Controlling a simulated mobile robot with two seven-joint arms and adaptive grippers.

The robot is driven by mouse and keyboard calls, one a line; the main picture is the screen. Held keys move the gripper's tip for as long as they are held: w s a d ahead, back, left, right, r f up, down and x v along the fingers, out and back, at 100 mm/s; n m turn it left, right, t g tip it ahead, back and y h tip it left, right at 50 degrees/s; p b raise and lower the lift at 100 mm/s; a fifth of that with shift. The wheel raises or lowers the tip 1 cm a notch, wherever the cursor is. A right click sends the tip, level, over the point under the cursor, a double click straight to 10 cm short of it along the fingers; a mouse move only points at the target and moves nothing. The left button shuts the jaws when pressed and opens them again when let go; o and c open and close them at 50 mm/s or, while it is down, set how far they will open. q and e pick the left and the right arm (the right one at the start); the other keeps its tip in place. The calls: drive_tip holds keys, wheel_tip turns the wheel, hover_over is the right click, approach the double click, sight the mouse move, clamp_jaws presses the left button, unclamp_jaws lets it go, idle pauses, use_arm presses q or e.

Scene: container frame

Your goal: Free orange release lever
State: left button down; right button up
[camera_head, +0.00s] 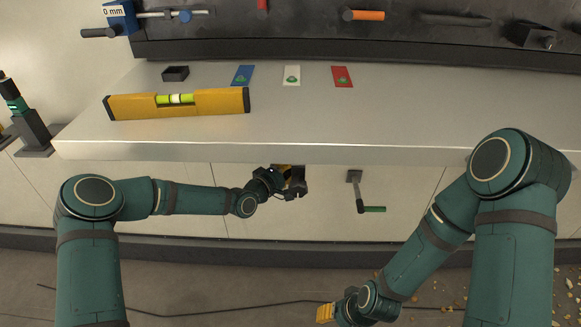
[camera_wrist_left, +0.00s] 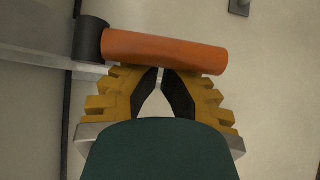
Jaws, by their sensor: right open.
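The orange release lever (camera_wrist_left: 165,50) shows in the left wrist view as an orange cylinder on a dark round hub. It lies crosswise at the fingertips of my left gripper (camera_wrist_left: 159,78). The yellow fingers lean close together; the lever covers their ends, so I cannot tell whether they touch it or are shut. In the head view my left gripper (camera_head: 290,180) is just below the bench's front edge, where the lever is not clearly visible. My right gripper (camera_head: 325,313) is open, low at the bottom centre, away from the bench.
The bench (camera_head: 380,130) overhangs the cabinet front. On it are a yellow spirit level (camera_head: 215,101), a small dark tray (camera_head: 175,73) and blue, white and red cards. A green-handled lever (camera_head: 373,209) sticks out from the cabinet, right of my left gripper. A cable crosses the floor.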

use_arm(q)
drive_tip(key=shift+s+n+g+y, duration=0.15)
drive_tip(key=shift+n+g+y, duration=0.15)
drive_tip(key=shift+g, duration=0.1)
use_arm(e)
drive_tip(key=shift+s+r, duration=0.1)
drive_tip(key=shift+r, duration=0.25)
use_arm(q)
drive_tip(key=shift+p, duration=0.4)
use_arm(e)
drive_tip(key=shift+r, duration=0.15)
use_arm(q)
drive_tip(key=s+n+g+p, duration=0.1)
drive_tip(key=s, duration=0.1)
drive_tip(key=s+n+g+y, duration=0.1)
drive_tip(key=s+g, duration=0.1)
drive_tip(key=shift+s+d+r+p, duration=0.1)
drive_tip(key=shift+p, duration=0.25)
use_arm(e)
drive_tip(key=shift+s+r, duration=0.85)
drive_tip(key=shift+s, duration=0.05)
use_arm(q)
drive_tip(key=shift+s, duration=0.15)
drive_tip(key=shift+r, duration=0.15)
